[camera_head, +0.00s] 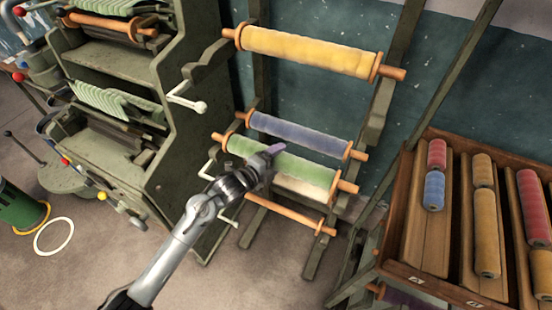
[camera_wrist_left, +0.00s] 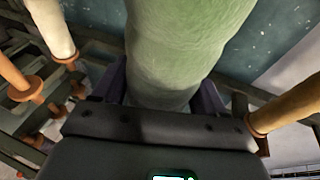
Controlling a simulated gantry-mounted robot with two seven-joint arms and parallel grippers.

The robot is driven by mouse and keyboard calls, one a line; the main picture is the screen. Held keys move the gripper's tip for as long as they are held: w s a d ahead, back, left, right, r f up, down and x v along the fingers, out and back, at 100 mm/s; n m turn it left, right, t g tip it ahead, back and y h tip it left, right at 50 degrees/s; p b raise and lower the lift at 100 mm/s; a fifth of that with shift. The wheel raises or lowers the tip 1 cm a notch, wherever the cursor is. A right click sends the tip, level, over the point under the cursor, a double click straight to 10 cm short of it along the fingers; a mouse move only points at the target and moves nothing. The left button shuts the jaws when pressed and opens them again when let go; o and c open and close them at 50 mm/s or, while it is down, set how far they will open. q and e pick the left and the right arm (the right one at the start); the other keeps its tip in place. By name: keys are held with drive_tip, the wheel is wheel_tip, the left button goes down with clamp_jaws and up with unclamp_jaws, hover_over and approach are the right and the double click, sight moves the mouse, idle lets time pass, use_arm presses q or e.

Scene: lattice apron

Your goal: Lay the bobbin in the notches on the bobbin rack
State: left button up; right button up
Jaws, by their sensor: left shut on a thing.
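The green bobbin (camera_head: 300,172), with orange flanges and spindle ends, lies across the front of the bobbin rack (camera_head: 383,105). My left gripper (camera_head: 266,163) is shut on its middle. In the left wrist view the green bobbin (camera_wrist_left: 190,45) runs between the fingers (camera_wrist_left: 165,100). I cannot tell whether its spindle ends touch the rack's notches. The rack carries a yellow bobbin (camera_head: 305,51) at the top and a purple bobbin (camera_head: 300,135) just above the green one. A cream roll (camera_head: 300,187) is partly hidden below it. My right gripper is not in view.
A bare orange spindle (camera_head: 285,212) sits low on the rack. A green-grey machine (camera_head: 185,110) with white crank handles stands close on the left. A wooden crate (camera_head: 440,282) with several coloured spools stands on the right. Open floor (camera_head: 265,275) lies in front.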

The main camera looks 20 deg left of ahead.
use_arm(q)
drive_tip(key=shift+f, duration=0.3)
idle(0.7)
drive_tip(key=shift+f, duration=0.2)
idle(0.4)
drive_tip(key=o, duration=1.5)
drive_tip(key=shift+f, duration=0.15)
drive_tip(key=shift+p+v, duration=0.7)
drive_tip(key=shift+v, duration=4.75)
